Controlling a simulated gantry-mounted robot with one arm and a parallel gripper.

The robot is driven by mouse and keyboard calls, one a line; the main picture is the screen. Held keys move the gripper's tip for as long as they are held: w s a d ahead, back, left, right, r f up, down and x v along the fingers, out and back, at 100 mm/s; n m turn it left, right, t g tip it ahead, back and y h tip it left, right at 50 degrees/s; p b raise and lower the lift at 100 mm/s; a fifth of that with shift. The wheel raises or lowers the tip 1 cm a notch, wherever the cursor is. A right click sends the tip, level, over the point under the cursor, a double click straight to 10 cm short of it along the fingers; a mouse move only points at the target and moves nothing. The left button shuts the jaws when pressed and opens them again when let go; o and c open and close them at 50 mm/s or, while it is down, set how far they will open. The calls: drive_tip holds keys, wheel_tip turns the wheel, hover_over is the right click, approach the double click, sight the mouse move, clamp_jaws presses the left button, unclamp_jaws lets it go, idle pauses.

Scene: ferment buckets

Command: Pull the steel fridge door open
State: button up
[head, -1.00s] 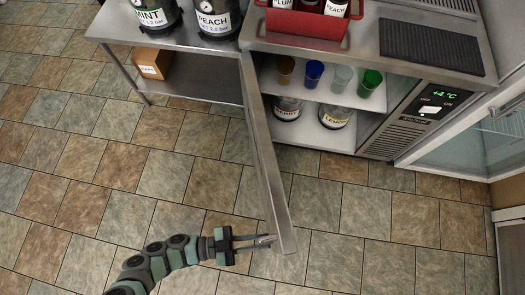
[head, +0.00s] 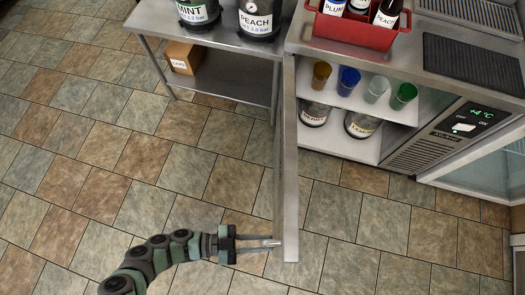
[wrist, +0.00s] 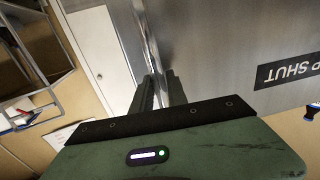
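The steel fridge door (head: 290,170) stands wide open in the head view, seen nearly edge-on from above. It sticks out from the left end of the steel fridge counter (head: 372,62). My gripper (head: 276,243) is at the free end of the door, on its outer face. Its two fingers (wrist: 158,92) stand close together against the steel in the wrist view and appear shut on the door handle. A dark label ending in "P SHUT" (wrist: 287,71) is on the door face.
Inside the fridge, several coloured cups stand on the upper shelf (head: 340,97), with labelled jars below. A red bottle carrier (head: 352,32) stands on top. A steel side table (head: 215,32) holds kegs, with a cardboard box (head: 184,57) beneath. Tiled floor left of the door is clear.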

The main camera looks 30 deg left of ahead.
drive_tip(key=o, duration=0.4)
drive_tip(key=shift+a, duration=0.1)
drive_tip(key=shift+b+v, duration=0.75)
drive_tip(key=shift+v, duration=4.6)
drive_tip(key=shift+r, duration=0.1)
